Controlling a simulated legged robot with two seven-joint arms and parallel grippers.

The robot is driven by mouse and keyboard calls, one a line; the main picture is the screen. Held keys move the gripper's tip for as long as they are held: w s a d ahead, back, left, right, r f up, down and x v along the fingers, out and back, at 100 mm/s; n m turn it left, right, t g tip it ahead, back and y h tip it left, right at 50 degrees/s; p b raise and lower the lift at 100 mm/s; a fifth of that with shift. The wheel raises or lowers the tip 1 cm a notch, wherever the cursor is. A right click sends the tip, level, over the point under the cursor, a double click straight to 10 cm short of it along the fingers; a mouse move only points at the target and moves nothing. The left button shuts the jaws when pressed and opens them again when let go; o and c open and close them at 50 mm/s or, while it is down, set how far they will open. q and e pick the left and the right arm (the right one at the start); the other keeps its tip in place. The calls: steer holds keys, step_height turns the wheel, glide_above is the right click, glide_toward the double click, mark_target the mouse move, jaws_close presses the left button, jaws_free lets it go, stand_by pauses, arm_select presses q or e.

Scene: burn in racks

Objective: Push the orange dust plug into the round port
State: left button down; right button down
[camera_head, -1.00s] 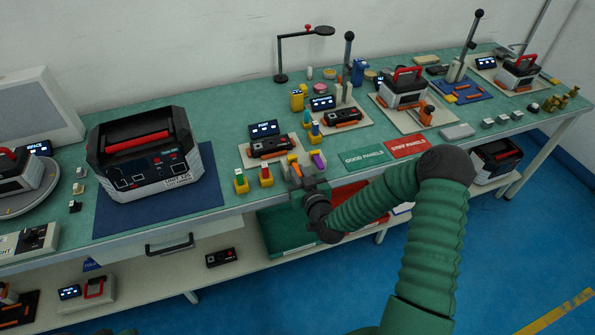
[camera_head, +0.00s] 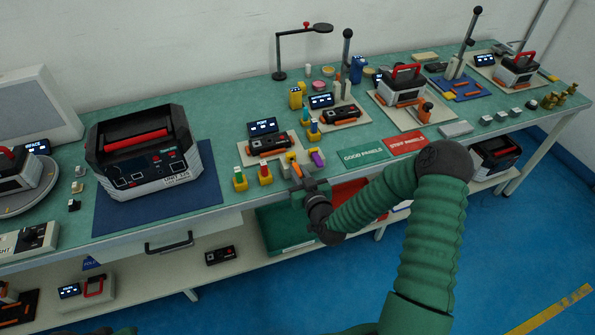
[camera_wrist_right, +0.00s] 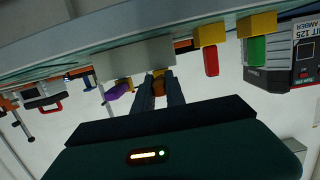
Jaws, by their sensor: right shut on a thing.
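My right gripper (camera_head: 298,174) is at the front edge of the green bench, in front of the panel with the "PORT" display (camera_head: 263,127). It is shut on the orange dust plug (camera_head: 296,169), a small orange piece at its fingertips. In the right wrist view the plug (camera_wrist_right: 158,75) shows between the two dark fingers (camera_wrist_right: 160,88). The dark port panel (camera_head: 270,146) lies on a beige plate, behind and left of the gripper, apart from it. The round port is too small to make out. My left gripper is out of view.
Yellow-based pieces with a green top (camera_head: 240,180) and a red top (camera_head: 265,174) stand left of the gripper. A purple piece (camera_head: 317,157) is close on its right. A large black-and-grey unit (camera_head: 145,155) stands left. The green "GOOD PANELS" mat (camera_head: 362,155) lies right, bare.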

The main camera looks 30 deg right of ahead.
steer(key=shift+s+a, duration=0.2)
steer(key=shift+s, duration=0.5)
